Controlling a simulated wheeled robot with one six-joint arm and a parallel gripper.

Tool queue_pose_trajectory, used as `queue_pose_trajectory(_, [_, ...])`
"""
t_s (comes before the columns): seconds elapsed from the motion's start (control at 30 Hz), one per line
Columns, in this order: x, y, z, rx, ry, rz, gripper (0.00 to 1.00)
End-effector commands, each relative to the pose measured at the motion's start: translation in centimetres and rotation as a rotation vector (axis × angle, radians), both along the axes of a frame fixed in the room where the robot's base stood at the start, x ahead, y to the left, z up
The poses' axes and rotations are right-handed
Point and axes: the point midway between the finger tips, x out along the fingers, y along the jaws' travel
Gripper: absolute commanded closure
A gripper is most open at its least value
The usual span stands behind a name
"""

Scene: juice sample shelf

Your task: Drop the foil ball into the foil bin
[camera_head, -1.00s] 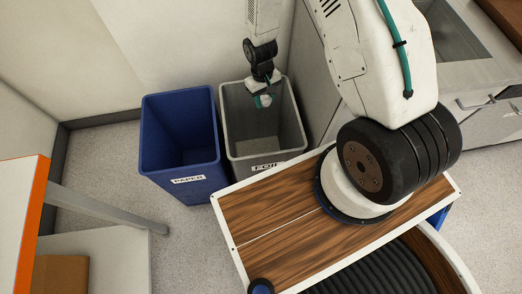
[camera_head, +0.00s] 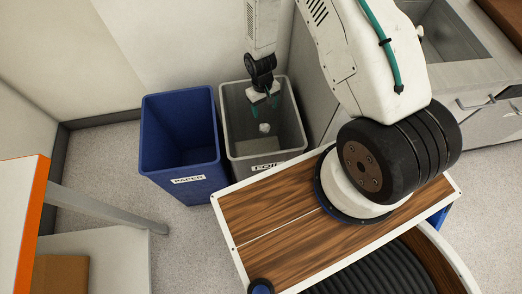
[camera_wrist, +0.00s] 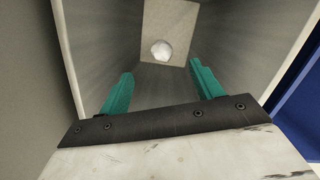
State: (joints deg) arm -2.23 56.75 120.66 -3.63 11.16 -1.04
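The foil ball (camera_head: 264,128) is a small, pale, crumpled ball inside the grey foil bin (camera_head: 239,125), below my gripper (camera_head: 265,107). In the wrist view the ball (camera_wrist: 161,50) shows beyond my fingertips (camera_wrist: 162,70), against the pale bin floor (camera_wrist: 182,18). I cannot tell whether it is falling or resting on the floor. My gripper points down into the bin's mouth, its teal fingers spread apart with nothing between them. The bin's front label is partly hidden by the wooden top of my base.
A blue bin (camera_head: 157,145) labelled PAPER stands just left of the grey bin. An orange-edged table (camera_head: 35,210) is at the left. A counter with a sink (camera_head: 452,40) is at the right. Walls stand close behind the bins.

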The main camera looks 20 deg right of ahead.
Motion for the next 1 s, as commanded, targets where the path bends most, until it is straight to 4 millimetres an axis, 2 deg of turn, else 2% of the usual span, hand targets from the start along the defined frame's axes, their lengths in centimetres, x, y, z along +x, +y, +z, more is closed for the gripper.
queue_pose_trajectory(0.27, [0.1,0.0,0.4,0.000,-0.001,0.000,0.35])
queue_pose_trajectory(0.7, [1.1,0.1,6.9,0.000,-0.002,0.000,0.35])
queue_pose_trajectory(1.0, [1.1,0.1,7.7,0.000,0.001,0.000,0.35])
